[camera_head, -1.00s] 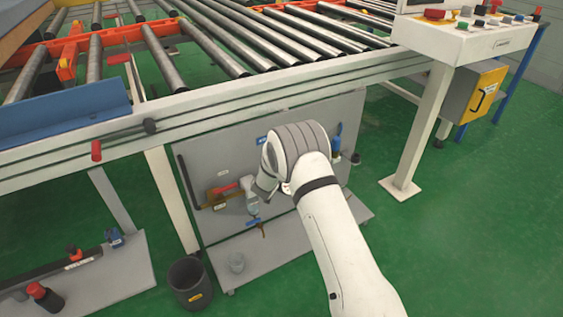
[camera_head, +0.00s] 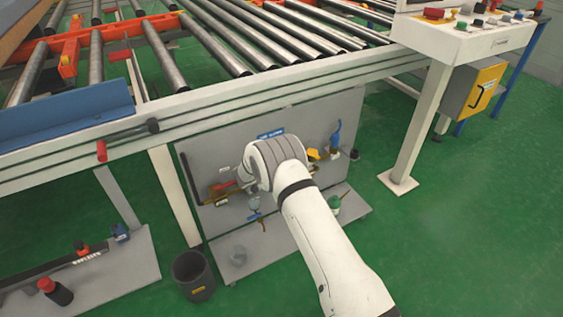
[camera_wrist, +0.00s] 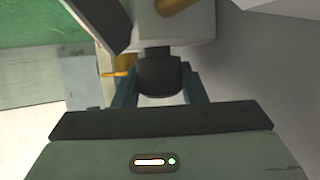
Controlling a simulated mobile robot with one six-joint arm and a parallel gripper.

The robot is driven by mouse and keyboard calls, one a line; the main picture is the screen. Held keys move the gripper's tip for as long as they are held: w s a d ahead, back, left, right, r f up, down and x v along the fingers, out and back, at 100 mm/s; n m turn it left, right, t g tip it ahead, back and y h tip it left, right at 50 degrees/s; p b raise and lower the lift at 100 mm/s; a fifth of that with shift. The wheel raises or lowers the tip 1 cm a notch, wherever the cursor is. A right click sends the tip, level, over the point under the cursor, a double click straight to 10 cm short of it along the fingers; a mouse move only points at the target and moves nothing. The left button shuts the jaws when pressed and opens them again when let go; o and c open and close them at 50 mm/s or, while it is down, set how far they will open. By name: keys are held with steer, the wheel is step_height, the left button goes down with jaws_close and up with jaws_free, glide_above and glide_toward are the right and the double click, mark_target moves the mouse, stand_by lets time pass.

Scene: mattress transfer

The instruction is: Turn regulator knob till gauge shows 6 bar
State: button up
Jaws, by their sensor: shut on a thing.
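In the wrist view, a dark round knob (camera_wrist: 158,76) sits under a pale grey housing (camera_wrist: 185,32). The two blue-grey fingers of my gripper (camera_wrist: 160,90) are shut on the knob, one on each side. In the head view, my arm's wrist hides my gripper and the knob in front of the grey panel (camera_head: 222,150) below the conveyor. I cannot make out a gauge face or a reading in either view.
A red-handled brass valve (camera_head: 222,187) and a hanging filter bowl (camera_head: 254,203) are left of my wrist. A yellow part (camera_head: 313,154) and blue-handled fitting (camera_head: 336,132) are to the right. A dark bin (camera_head: 192,276) stands on the green floor.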

steer(key=shift+r, duration=0.1)
steer(key=o, duration=1)
